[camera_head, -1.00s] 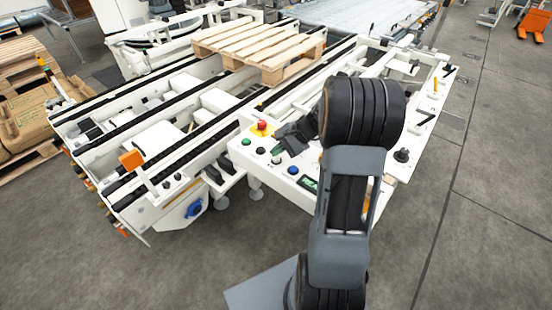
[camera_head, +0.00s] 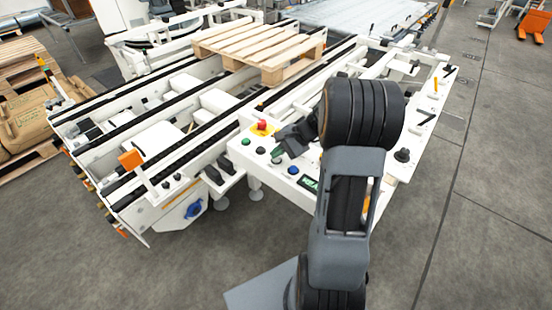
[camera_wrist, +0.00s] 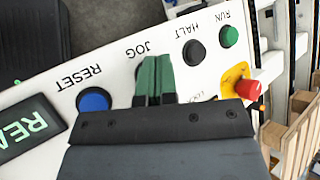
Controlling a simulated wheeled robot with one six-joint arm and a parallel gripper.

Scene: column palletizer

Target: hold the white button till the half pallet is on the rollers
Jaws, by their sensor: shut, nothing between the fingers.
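The half pallet (camera_head: 258,48), bare pale wood slats, lies on the dark rails of the white conveyor frame, near its back end. A part of its wood also shows at the right of the wrist view (camera_wrist: 290,145). My gripper (camera_wrist: 155,72) is shut and empty, its green fingertips over the spot under the JOG label on the control panel (camera_wrist: 118,68). The white button is mostly hidden behind the fingertips; I cannot tell if it is pressed. In the head view my gripper (camera_head: 280,146) is over the panel.
Around the fingertips are the blue RESET button (camera_wrist: 93,102), black HALT button (camera_wrist: 194,52), green RUN button (camera_wrist: 229,36) and red emergency stop (camera_wrist: 250,89). A green-lit display (camera_wrist: 25,130) is beside RESET. A grey metal surface (camera_head: 365,12) extends behind the pallet.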

